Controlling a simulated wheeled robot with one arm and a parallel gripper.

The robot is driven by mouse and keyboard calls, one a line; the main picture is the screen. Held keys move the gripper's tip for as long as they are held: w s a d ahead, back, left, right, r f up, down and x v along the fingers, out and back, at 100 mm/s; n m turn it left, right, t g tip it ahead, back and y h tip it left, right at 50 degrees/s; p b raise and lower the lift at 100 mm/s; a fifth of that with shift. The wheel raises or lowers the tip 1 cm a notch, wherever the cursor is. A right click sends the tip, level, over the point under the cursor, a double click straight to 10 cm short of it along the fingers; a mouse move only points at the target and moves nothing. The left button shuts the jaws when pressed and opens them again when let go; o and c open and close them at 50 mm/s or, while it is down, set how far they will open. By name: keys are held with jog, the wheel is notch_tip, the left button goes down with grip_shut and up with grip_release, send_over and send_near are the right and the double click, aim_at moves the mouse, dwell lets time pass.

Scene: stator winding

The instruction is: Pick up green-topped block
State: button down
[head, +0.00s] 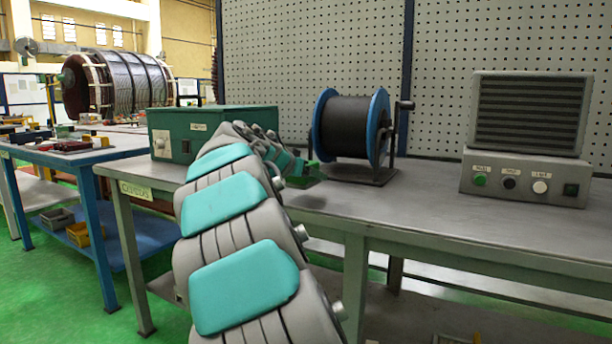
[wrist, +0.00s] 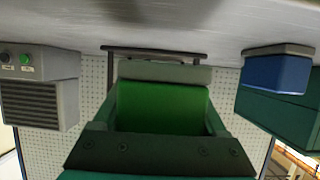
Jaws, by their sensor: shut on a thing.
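The green-topped block (wrist: 162,105) fills the middle of the wrist view, its green face toward the camera and a grey edge beyond it. My gripper (wrist: 162,120) has a finger on each side of the block and is shut on it. In the head view my gripper (head: 300,180) is at the far end of my arm, over the workbench and just left of the cable reel. A small green patch at its end (head: 314,168) looks like part of the block; the rest is hidden. I cannot tell whether the block touches the bench.
The blue-flanged cable reel (head: 350,128) stands close to the right of my gripper. A green box (head: 205,125) is to the left. A grey control unit (head: 525,140) stands at the right. A blue block (wrist: 275,72) shows in the wrist view. The bench front (head: 410,215) is clear.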

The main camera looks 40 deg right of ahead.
jog(key=s+a+r+b, duration=0.1)
jog(key=s+a, duration=0.4)
jog(key=s, duration=0.4)
jog(key=shift+s, duration=0.15)
jog(key=shift+a, duration=0.15)
